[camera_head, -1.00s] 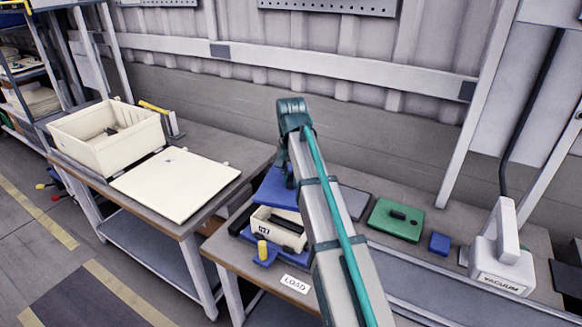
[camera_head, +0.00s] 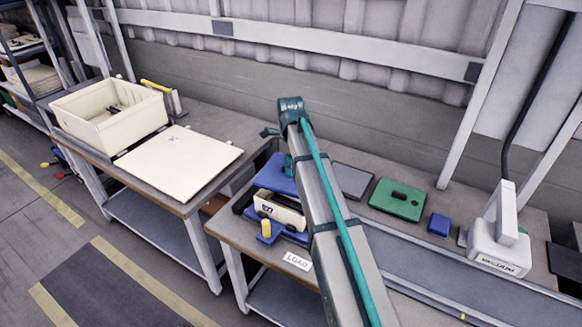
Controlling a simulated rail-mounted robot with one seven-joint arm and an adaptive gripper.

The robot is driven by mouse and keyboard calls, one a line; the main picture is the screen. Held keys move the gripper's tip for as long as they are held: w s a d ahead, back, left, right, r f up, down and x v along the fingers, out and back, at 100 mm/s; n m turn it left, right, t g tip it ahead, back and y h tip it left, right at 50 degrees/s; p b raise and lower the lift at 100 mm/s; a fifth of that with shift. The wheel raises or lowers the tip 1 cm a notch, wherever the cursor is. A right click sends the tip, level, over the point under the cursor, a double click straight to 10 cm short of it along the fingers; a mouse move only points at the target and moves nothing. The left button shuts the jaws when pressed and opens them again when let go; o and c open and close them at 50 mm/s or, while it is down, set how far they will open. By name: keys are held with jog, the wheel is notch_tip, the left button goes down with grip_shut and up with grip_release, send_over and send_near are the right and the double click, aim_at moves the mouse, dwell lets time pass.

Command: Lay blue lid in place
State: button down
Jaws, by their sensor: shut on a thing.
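The blue lid (camera_head: 274,177) is a flat blue panel at the back left of the small cream box (camera_head: 280,211) on the load bench. Its near edge meets or overlaps the box's rear in this view; I cannot tell whether they touch. The box has a dark mark on its front and a dark part along its top. My gripper (camera_head: 289,166) is mostly hidden behind my arm, at the lid's right edge. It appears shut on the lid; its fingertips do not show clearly.
A yellow knob (camera_head: 266,228) on a blue base stands in front of the box. To the right lie a grey pad (camera_head: 352,180), a green case (camera_head: 397,199), a blue block (camera_head: 438,224) and a vacuum unit (camera_head: 499,237). A white board (camera_head: 180,165) and cream bin (camera_head: 108,120) occupy the left bench.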

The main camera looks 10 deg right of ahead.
jog(key=shift+w+m, duration=0.1)
jog(key=shift+m, duration=0.6)
jog(key=shift+f, duration=0.2)
notch_tip(320, 180, down, 5)
jog(key=b, duration=0.3)
jog(key=shift+r, duration=0.1)
jog(key=shift+f, duration=0.85)
dwell(1.4)
jog(key=c, duration=1)
grip_release()
